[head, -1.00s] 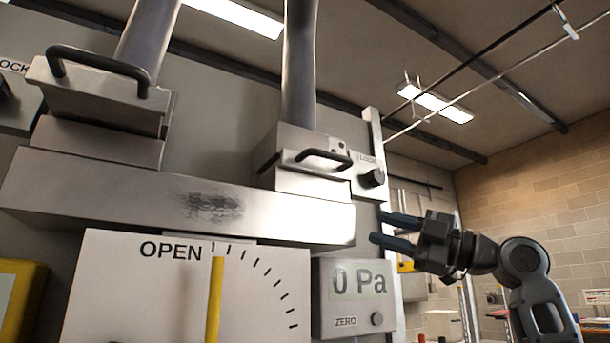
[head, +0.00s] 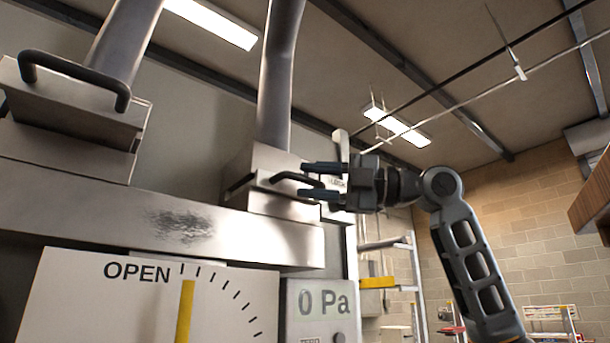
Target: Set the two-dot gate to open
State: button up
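The right-hand gate (head: 262,199) is a steel box under the right pipe, with a black bar handle (head: 284,177) on its front. My gripper (head: 303,181) is open and comes in from the right. Its two dark fingers lie one above and one below the handle's right end in the picture; I cannot tell whether they touch it. Dot marks on this gate are not readable now. The left gate (head: 70,105) has a larger black handle (head: 75,75); no dots are clear on it. The lock label and knob by the right gate are mostly hidden behind my gripper.
A dial panel (head: 95,300) marked OPEN has a yellow pointer (head: 185,312) standing nearly upright. A pressure box (head: 318,305) reads 0 Pa. A steel duct (head: 60,200) runs below both gates. Open room lies to the right, with shelving behind.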

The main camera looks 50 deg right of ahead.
jog(key=shift+x, duration=0.9)
jog(key=shift+c, duration=0.2)
grip_shut()
jog(key=shift+s, duration=0.1)
